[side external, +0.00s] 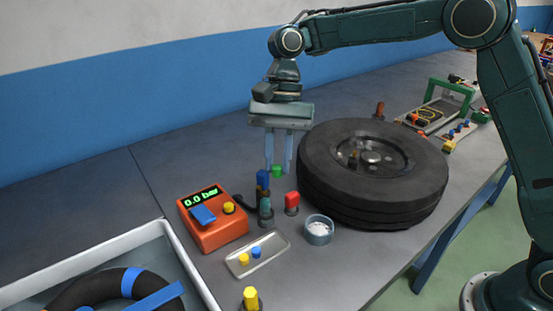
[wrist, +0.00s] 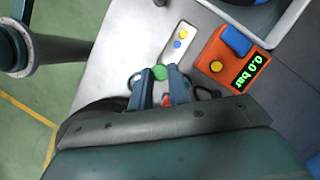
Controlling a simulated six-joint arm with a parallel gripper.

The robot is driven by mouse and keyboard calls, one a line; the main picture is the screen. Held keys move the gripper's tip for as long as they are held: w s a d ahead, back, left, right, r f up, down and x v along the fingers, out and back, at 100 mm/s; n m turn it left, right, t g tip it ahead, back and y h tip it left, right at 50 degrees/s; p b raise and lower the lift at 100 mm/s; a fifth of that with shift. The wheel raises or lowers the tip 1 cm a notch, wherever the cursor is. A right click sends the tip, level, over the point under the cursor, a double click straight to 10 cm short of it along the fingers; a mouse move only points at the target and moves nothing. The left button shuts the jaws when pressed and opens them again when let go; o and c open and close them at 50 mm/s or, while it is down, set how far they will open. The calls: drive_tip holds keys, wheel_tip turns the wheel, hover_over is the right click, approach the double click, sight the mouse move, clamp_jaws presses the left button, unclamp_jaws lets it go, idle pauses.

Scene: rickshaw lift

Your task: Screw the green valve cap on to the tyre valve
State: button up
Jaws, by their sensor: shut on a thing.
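My gripper (side external: 278,168) points straight down above the bench, just left of the tyre. Its two fingers are shut on the green valve cap (side external: 277,171). In the wrist view the cap (wrist: 159,73) shows between the fingertips of my gripper (wrist: 159,80). The black tyre (side external: 320,170) lies flat on the bench, with its wheel hub facing up. The cap is apart from the tyre, beside its left edge. I cannot clearly make out the tyre valve; a small brownish part stands near the hub.
An orange gauge (side external: 213,232) reads 0.0 bar. Near the gripper stand a blue-topped post (side external: 263,180), a red-topped piece (side external: 292,198) and a round dish (side external: 319,232). A small tray (side external: 272,241) holds yellow and blue caps. A grey crate (side external: 110,248) is at front left.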

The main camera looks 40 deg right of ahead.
drive_tip(key=w+d+m, duration=0.1)
drive_tip(key=d+m, duration=0.1)
drive_tip(key=d, duration=1.1)
drive_tip(key=w+d+m+t, duration=0.1)
drive_tip(key=d+m, duration=0.1)
drive_tip(key=d, duration=1.2)
drive_tip(key=shift+w+d+y, duration=0.2)
drive_tip(key=shift+w+y, duration=0.05)
drive_tip(key=shift+y, duration=0.05)
drive_tip(key=shift+f, duration=0.2)
hover_over(354, 153)
drive_tip(key=d, duration=0.1)
drive_tip(key=shift+w+f, duration=0.15)
drive_tip(key=shift+f, duration=2.4)
drive_tip(key=shift+f+t, duration=0.3)
drive_tip(key=shift+f, duration=1)
idle(0.4)
